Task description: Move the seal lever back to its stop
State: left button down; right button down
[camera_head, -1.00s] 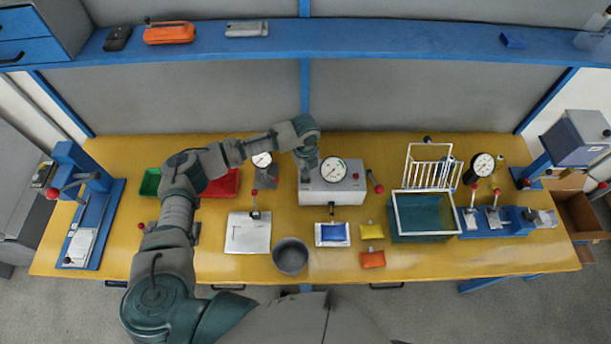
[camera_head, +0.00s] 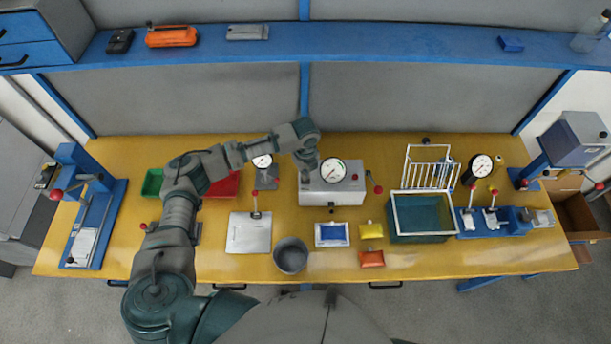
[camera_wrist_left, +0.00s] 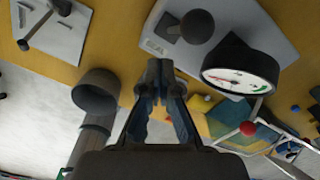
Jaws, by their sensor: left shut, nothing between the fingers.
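A pale grey box-shaped sealer (camera_head: 340,194) with a round white dial (camera_head: 333,171) stands mid-bench in the head view. A lever with a red knob (camera_head: 377,189) sticks out at its right side; its red knob also shows in the left wrist view (camera_wrist_left: 248,128). A dark ball-ended lever (camera_wrist_left: 197,26) stands on the box's top in the left wrist view; the arm hides it in the head view. No label shows which is the seal lever. My left gripper (camera_head: 308,169) is over the box's left part, its fingertips (camera_wrist_left: 160,72) together and empty, apart from the dark ball.
A grey cup (camera_head: 291,256) and a white-framed blue pouch (camera_head: 332,234) stand in front of the box. A teal bin (camera_head: 422,217) and a white wire rack (camera_head: 429,174) are to the right. A red tray (camera_head: 225,186) lies left, partly behind my arm.

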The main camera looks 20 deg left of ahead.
pick_arm(q)
jog(key=shift+s+r, duration=0.1)
jog(key=shift+s, duration=0.15)
notch_tip(320, 180, up, 7)
jog(key=p, duration=0.3)
jog(key=shift+p, duration=0.4)
jog(key=shift+s, duration=0.1)
